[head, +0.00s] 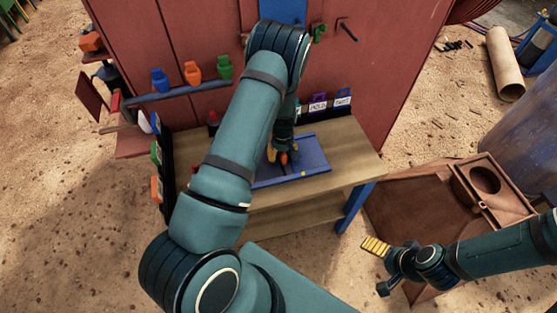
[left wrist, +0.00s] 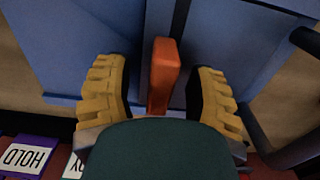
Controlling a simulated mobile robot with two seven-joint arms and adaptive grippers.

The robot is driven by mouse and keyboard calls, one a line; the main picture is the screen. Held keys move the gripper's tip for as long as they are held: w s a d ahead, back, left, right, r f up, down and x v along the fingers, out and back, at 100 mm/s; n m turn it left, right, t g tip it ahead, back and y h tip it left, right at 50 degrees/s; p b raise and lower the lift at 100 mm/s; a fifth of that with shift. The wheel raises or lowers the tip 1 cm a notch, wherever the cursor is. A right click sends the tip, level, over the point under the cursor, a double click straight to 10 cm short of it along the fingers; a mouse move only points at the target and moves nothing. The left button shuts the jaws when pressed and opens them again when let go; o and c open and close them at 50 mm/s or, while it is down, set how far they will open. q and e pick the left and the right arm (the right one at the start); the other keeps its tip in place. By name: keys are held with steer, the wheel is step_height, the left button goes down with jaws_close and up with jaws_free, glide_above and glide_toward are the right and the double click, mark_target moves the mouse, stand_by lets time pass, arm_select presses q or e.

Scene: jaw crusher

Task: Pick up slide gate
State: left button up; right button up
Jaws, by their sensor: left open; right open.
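A blue flat piece (head: 305,160), which looks like the slide gate or its tray, lies on the wooden workbench. It fills much of the left wrist view (left wrist: 75,50). An orange-red handle-like block (left wrist: 163,75) stands up from it. My left gripper (head: 279,156) is low over the blue piece, largely hidden by my left arm in the head view. In the left wrist view its yellow fingers (left wrist: 161,92) are open, one on each side of the orange block, with gaps visible. My right gripper (head: 376,247) is open and empty, right of the bench.
The wooden workbench (head: 345,166) stands against a red wall. Labelled holders (head: 318,103) line its back edge. Coloured pieces (head: 192,72) sit on a rail at the left. A rusty box-like frame (head: 400,205) lies on the ground right of the bench, near my right gripper.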

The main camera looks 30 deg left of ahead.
arm_select(q)
jaws_close()
steer(key=shift+r, duration=0.15)
